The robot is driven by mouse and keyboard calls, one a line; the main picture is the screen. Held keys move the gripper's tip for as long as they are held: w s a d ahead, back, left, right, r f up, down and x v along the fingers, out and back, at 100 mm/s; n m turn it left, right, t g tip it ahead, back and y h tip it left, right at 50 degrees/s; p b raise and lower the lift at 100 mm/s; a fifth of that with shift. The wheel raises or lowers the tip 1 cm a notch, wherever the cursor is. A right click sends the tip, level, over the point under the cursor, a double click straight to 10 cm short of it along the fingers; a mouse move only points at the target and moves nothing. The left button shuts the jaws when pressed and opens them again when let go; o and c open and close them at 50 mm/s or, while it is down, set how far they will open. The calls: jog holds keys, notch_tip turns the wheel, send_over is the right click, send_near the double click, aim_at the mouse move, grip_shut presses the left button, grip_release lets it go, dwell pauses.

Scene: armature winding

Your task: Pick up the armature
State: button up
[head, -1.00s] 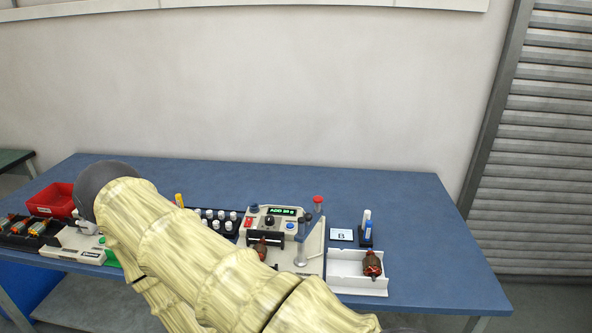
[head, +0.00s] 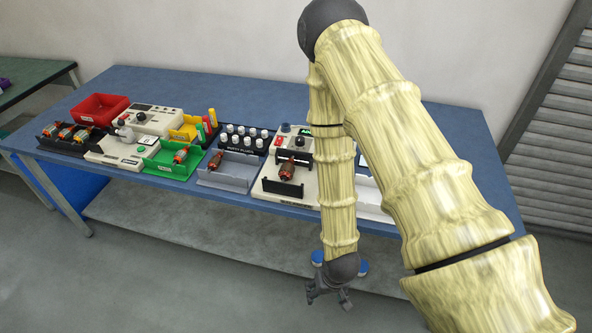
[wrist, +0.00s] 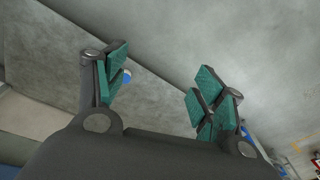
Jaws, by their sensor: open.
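My gripper (head: 328,298) hangs low in front of the bench, off its front edge, and is empty. An armature (head: 216,162) with a reddish-brown body lies in the grey tray (head: 228,181). Another armature (head: 287,170) sits on the winding machine (head: 309,176) in the middle. A reddish armature (head: 181,155) is in the green tray (head: 158,166). My arm covers most of the white tray (head: 372,203) at the right, so its contents are hidden.
The blue bench (head: 215,92) carries a red bin (head: 100,109), a black tray of several parts (head: 43,138), a white tester (head: 150,121), a yellow bin (head: 186,131) and a rack of white-capped bottles (head: 245,144). The floor before the bench is clear.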

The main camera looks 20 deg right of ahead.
jog(key=w+r+m+t, duration=0.25)
jog(key=w+r, duration=0.75)
jog(key=w, duration=0.6)
jog(key=m+t, duration=0.2)
jog(key=m, duration=0.1)
send_near(289, 167)
jog(key=w, duration=0.1)
jog(key=x, duration=0.5)
jog(key=shift+s+a+f+p, duration=0.15)
jog(key=shift+s+p, duration=0.1)
jog(key=shift+p, duration=0.15)
jog(key=shift+p+x, duration=1.45)
jog(key=shift+x, duration=1.6)
jog(key=shift+s+f, duration=0.1)
jog(key=shift+s, duration=0.1)
jog(key=c, duration=1.3)
jog(key=shift+c, duration=0.9)
